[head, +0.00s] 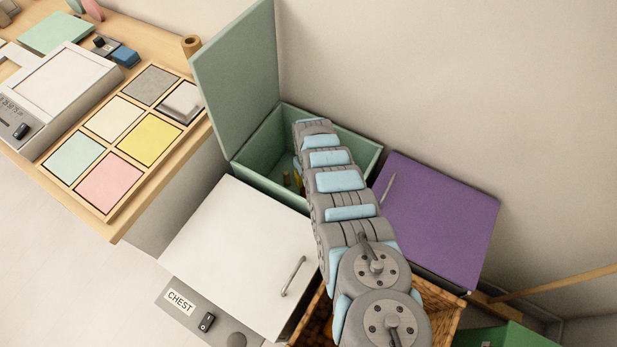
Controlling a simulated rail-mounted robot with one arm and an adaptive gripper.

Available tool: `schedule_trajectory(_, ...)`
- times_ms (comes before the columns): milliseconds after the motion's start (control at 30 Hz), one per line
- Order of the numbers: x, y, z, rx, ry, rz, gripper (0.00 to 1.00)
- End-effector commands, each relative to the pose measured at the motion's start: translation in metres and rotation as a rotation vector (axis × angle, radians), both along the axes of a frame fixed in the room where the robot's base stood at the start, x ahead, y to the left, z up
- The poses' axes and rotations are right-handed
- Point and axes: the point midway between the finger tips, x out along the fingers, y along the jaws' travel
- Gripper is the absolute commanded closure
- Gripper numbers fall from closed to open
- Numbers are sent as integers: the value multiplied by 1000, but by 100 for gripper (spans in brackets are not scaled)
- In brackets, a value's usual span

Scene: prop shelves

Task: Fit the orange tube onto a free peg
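My arm reaches across the middle of the view to the open green box (262,165), whose lid stands raised. My gripper is not visible; the arm's links cover that part of the box. Inside the box, beside my arm, small tan and yellow-orange upright pieces (298,180) show in part. I cannot tell whether they are pegs or part of the orange tube. No clear orange tube is in sight, and whether my gripper holds anything is hidden.
A white chest (235,255) and a purple-lidded box (440,220) flank my arm, both closed. A wicker basket (448,308) lies under my arm. A wooden table (130,215) at left holds coloured tiles, a white device and a short brown cylinder (191,45).

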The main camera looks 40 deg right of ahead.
Motion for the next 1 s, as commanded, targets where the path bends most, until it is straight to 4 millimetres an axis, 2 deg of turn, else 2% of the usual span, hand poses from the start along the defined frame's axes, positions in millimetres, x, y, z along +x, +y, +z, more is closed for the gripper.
schedule_trajectory(467,0,0,-4,0,-1,0,84)
schedule_trajectory(500,0,0,-4,0,-1,0,41)
schedule_trajectory(600,0,0,-4,0,-1,0,14)
schedule_trajectory(867,0,0,-4,0,0,0,14)
schedule_trajectory(1000,0,0,6,0,0,0,14)
